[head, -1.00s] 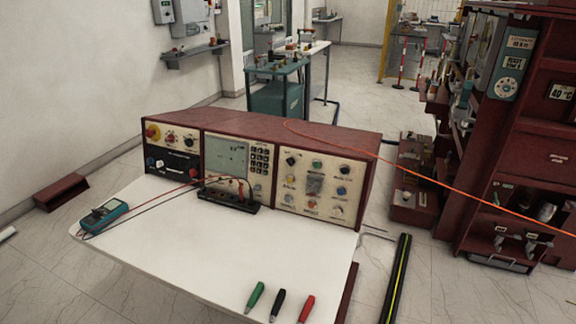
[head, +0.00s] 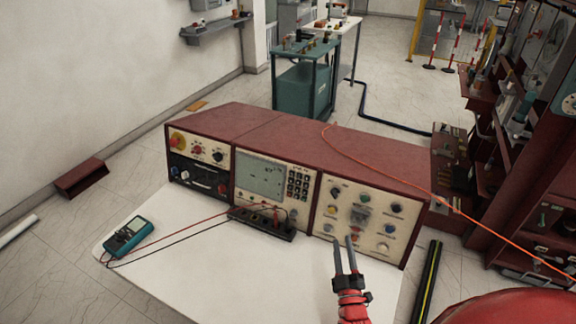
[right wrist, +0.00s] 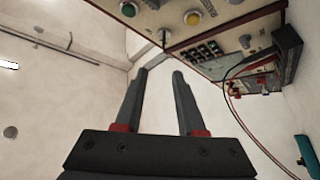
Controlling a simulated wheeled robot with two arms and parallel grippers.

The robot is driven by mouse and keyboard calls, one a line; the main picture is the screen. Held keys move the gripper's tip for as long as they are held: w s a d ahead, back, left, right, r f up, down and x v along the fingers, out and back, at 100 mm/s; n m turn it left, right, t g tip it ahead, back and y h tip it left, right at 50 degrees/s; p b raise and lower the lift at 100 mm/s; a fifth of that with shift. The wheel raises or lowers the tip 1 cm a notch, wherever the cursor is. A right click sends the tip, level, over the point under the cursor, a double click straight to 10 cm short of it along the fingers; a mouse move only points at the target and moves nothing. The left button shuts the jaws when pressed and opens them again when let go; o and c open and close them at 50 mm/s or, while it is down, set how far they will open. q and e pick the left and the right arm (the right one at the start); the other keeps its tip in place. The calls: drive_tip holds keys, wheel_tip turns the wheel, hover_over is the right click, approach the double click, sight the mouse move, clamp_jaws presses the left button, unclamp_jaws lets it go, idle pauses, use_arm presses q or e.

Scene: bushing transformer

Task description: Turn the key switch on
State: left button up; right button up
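A dark red console stands on the white table (head: 190,265), with several knobs and buttons on its right panel (head: 362,217). I cannot tell which small control is the key switch. My right gripper (head: 343,240) is in front of the lower part of that right panel, fingers pointing up toward it. It is open and empty; whether it touches the panel is unclear. In the right wrist view, the gripper (right wrist: 160,74) shows a clear gap between its fingers, and the tilted panel with a green button (right wrist: 192,18) lies beyond the tips. My left gripper is not in view.
A teal multimeter (head: 128,236) lies on the table's left, its red and black leads running to a black terminal block (head: 262,224) before the console. An orange cable (head: 400,180) crosses over the console's right side. The table's middle is clear.

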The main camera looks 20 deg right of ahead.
sight(335, 198)
drive_tip(key=p+x, duration=0.1)
drive_tip(key=x, duration=1)
drive_tip(key=f+p+x, duration=0.1)
drive_tip(key=x, duration=0.5)
drive_tip(key=shift+w+d+r+p, duration=0.15)
drive_tip(key=shift+w+p, duration=0.15)
drive_tip(key=shift+w, duration=0.15)
clamp_jaws()
